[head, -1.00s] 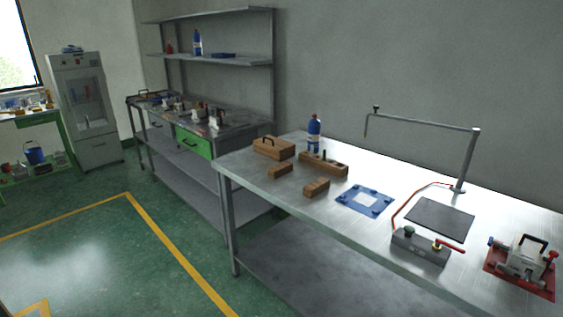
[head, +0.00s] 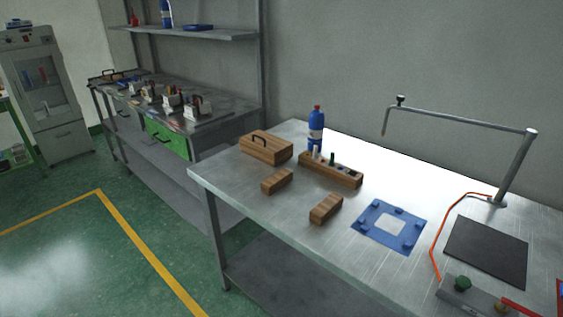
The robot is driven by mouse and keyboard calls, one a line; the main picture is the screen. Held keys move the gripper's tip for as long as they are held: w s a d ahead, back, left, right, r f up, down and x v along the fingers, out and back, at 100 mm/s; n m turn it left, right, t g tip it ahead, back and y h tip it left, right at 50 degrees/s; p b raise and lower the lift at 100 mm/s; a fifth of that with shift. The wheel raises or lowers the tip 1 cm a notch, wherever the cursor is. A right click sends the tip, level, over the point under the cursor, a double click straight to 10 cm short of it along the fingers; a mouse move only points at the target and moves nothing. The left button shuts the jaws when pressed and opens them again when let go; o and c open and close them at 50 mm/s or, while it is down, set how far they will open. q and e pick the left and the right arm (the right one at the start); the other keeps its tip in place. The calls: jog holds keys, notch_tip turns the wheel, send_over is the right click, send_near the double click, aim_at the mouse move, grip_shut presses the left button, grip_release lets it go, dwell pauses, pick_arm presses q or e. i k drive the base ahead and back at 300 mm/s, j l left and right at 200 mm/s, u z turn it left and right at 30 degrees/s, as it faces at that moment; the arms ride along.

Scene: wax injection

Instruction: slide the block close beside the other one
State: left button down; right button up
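Two small brown wooden blocks lie apart on the steel table (head: 285,228) in the head view. The left block (head: 277,181) lies in front of the wooden box with a black handle. The right block (head: 326,209) lies nearer the table's front edge, to the left of the blue square frame. Bare tabletop shows between the two blocks. Neither of my grippers is in view.
A handled wooden box (head: 266,148), a wooden holder (head: 331,170) with small items and a blue bottle (head: 316,128) stand behind the blocks. A blue frame (head: 389,227), dark mat (head: 486,252) and metal arm stand (head: 515,168) are to the right.

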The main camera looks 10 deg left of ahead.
aim_at(276, 181)
jog(key=i+j+z, duration=0.35)
jog(key=i+j, duration=0.45)
